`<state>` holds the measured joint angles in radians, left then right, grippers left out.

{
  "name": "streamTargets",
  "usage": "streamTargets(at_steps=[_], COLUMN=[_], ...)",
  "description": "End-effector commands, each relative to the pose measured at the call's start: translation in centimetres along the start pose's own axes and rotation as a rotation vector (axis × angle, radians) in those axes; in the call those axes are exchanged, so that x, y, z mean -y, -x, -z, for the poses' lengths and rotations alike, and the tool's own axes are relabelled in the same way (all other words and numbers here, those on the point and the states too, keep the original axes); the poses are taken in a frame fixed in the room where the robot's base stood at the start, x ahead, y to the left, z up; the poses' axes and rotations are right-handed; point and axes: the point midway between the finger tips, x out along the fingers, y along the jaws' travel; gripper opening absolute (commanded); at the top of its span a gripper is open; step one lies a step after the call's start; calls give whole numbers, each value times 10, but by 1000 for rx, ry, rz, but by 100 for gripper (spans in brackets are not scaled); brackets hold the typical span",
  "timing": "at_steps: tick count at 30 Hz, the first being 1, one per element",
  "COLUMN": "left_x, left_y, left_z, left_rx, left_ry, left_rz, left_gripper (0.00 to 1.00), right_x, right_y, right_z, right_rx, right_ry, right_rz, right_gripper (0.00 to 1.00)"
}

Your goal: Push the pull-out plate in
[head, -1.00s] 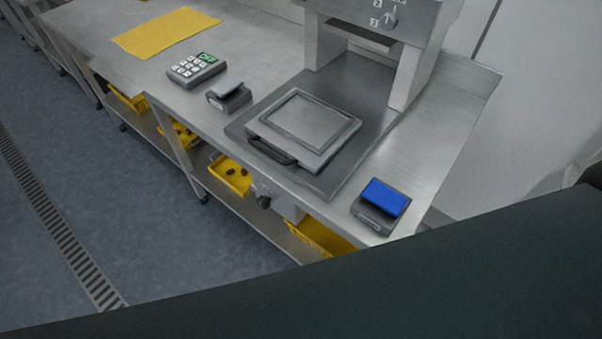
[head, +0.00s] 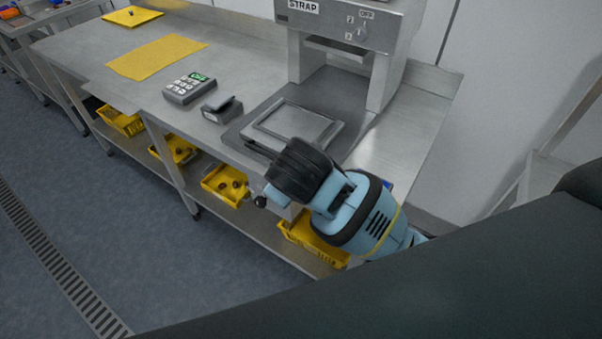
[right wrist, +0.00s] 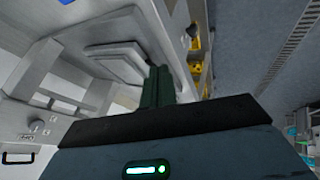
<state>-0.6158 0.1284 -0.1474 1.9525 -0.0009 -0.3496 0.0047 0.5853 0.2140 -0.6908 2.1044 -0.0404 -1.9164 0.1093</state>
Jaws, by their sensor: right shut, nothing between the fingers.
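The pull-out plate (head: 298,121) is a grey square with a raised frame. It lies on a dark base in front of the strap machine (head: 350,22), out from under its head. Its front edge and black handle are partly covered by my right arm in the head view. The plate also shows in the right wrist view (right wrist: 118,62). My right gripper (right wrist: 160,72) is shut and empty, its dark fingers pointing toward the plate's front side; I cannot tell whether they touch it. In the head view its fingers are hidden. My left gripper is not in view.
A keypad (head: 190,88) and a small grey device (head: 222,108) stand left of the plate. A yellow mat (head: 157,57) lies farther left. A blue-topped device (head: 387,185) is mostly hidden behind my arm. Yellow crates (head: 226,184) stand on the shelf below.

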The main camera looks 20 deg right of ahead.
Motion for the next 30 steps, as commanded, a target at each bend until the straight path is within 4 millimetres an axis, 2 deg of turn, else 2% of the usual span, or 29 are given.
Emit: streamTargets(at_steps=[5,11,17,28,30], left_x=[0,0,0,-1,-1], left_y=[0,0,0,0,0], left_z=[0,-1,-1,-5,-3], left_rx=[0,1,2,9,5], left_ry=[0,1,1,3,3], left_rz=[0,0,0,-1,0], left_gripper=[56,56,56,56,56], right_x=[-5,-4,-5,-6,-18], right_y=[6,-1,-30,-99,-102], right_z=[2,2,1,0,0], right_rx=[12,12,15,15,12], right_ry=[5,5,4,5,3], right_rz=[-18,-17,-17,-16,-20], right_gripper=[0,0,0,0,0])
